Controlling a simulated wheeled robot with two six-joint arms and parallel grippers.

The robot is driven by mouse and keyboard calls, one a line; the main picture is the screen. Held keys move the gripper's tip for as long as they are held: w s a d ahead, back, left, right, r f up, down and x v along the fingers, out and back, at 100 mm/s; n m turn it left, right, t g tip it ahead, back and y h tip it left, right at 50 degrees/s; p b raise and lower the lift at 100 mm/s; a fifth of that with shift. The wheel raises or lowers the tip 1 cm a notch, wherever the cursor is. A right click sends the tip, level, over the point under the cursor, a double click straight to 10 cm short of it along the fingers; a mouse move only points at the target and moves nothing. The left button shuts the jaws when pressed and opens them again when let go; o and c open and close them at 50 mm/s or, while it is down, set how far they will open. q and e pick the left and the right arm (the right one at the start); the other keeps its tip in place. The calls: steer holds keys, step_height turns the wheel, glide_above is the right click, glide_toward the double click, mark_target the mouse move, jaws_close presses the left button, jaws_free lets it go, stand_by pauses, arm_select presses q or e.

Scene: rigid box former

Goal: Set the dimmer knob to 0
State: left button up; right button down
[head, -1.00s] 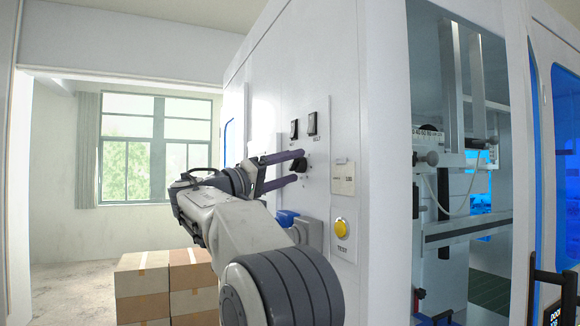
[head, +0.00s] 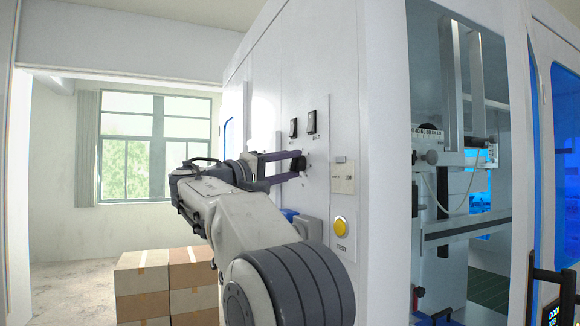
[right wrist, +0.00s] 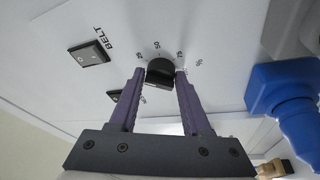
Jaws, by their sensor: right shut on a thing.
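The dimmer knob (head: 298,164) is a small black knob on the white machine panel, below two black rocker switches. In the right wrist view the knob (right wrist: 160,72) sits between the fingertips, with printed scale numbers around it; which number it points to I cannot tell. My right gripper (head: 297,165) has its two purple fingers at the panel, one on each side of the knob, and is shut on it. It also shows in the right wrist view (right wrist: 160,77). My left gripper is not in view.
Rocker switches (head: 311,122) sit just above the knob, one labelled BELT in the right wrist view (right wrist: 90,53). A yellow TEST button (head: 341,227) and a blue part (right wrist: 283,88) are close by. Cardboard boxes (head: 142,288) stand at the lower left.

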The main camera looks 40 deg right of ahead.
steer(key=n+y+p, duration=0.1)
steer(key=n+p, duration=0.1)
steer(key=n, duration=0.2)
steer(key=shift+r+n+t, duration=0.15)
steer(key=shift+n+t, duration=0.15)
steer(key=shift+t, duration=0.1)
steer(key=shift+n+y+p, duration=0.5)
steer(key=shift+n+p, duration=0.45)
steer(key=shift+n, duration=0.25)
steer(key=shift+f, duration=0.2)
steer(key=shift+c, duration=2)
jaws_free()
steer(key=shift+r, duration=0.1)
steer(key=shift+a, duration=0.15)
steer(key=shift+a, duration=0.35)
steer(key=a+b, duration=0.3)
steer(key=a, duration=0.6)
steer(key=shift+s+a, duration=0.25)
steer(key=shift+s, duration=0.2)
